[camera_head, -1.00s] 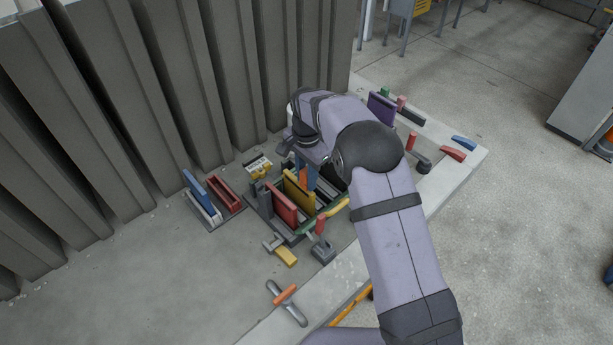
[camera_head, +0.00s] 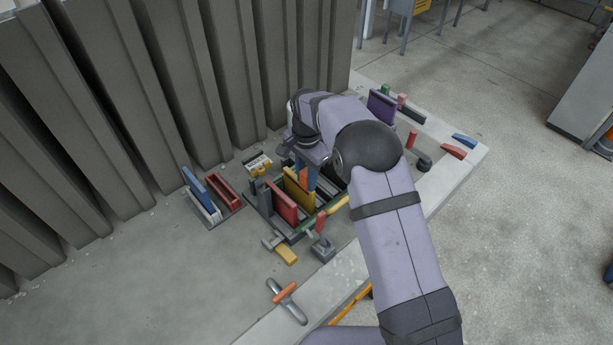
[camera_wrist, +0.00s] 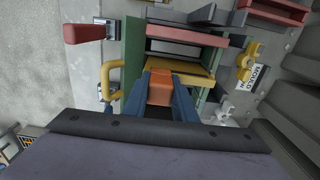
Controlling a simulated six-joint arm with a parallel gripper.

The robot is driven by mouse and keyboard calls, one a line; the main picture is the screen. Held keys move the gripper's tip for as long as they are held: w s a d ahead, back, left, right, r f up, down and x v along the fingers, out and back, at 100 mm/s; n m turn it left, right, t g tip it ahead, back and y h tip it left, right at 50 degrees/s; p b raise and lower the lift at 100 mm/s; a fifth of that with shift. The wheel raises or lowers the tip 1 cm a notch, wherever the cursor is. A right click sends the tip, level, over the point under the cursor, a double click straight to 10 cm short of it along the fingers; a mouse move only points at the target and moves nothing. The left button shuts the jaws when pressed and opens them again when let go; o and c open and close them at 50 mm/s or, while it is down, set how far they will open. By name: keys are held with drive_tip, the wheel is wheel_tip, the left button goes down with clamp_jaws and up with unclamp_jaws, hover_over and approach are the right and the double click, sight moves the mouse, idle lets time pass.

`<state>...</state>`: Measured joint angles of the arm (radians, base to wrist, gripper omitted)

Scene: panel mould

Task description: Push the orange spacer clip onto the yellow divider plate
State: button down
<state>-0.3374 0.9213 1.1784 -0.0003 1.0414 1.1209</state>
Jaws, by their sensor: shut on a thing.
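The yellow divider plate (camera_head: 297,196) stands upright in the mould (camera_head: 262,205), beside a red plate (camera_head: 283,208). In the wrist view the yellow plate (camera_wrist: 190,73) crosses just beyond my fingertips. My gripper (camera_wrist: 160,90) has blue fingers shut on the orange spacer clip (camera_wrist: 160,92). The clip is at the yellow plate's near side and overlaps its edge in the picture. I cannot tell whether it is seated on the plate. In the head view only a sliver of the clip (camera_head: 304,175) shows beside the yellow plate; my arm hides much of the area.
A blue plate (camera_head: 195,185) and a red channel piece (camera_head: 223,190) stand left of the mould. A yellow-handled clamp (camera_head: 285,254) and an orange-gripped tool (camera_head: 286,294) lie in front. A purple plate (camera_head: 381,106) stands behind my arm. The ribbed wall is close behind.

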sight(306, 171)
drive_tip(key=shift+f, duration=0.35)
drive_tip(key=c, duration=1.4)
unclamp_jaws()
drive_tip(key=shift+r+b, duration=0.5)
wheel_tip(306, 171, up, 6)
drive_tip(key=shift+r+b, duration=0.1)
drive_tip(key=shift+b, duration=1)
drive_tip(key=shift+r, duration=0.2)
drive_tip(key=shift+d, duration=0.1)
